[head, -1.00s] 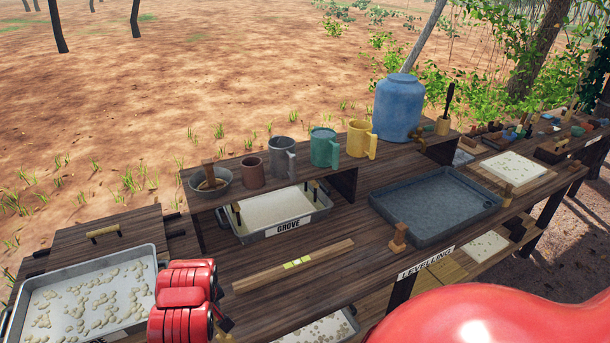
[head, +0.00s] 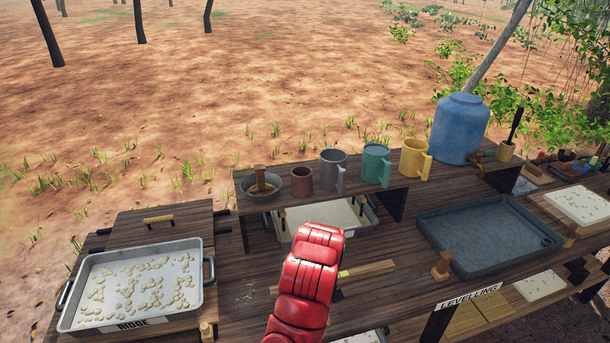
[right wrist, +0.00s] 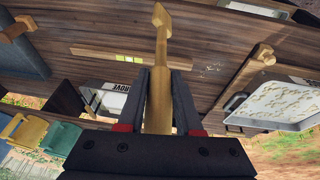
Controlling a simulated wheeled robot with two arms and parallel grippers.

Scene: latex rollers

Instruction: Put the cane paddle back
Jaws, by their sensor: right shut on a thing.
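In the right wrist view my right gripper (right wrist: 157,75) is shut on a light wooden stick, which I take as the cane paddle (right wrist: 159,55). The thin part and small pointed end reach out past the fingertips, over the bench. In the head view my red right arm (head: 310,270) reaches over the bench in front of the GROVE tray and hides most of that gripper and the paddle. My left gripper is in neither view. A grey bowl (head: 250,197) on the raised shelf has a brown wooden piece standing in it.
The RIDGE tray (head: 208,290) stands at left, the GROVE tray (head: 370,230) under the shelf. Several mugs, including a yellow mug (head: 408,158), and a blue drum (head: 459,128) line the shelf. A dark levelling tray (head: 490,230) and wooden level (head: 370,268) lie on the bench.

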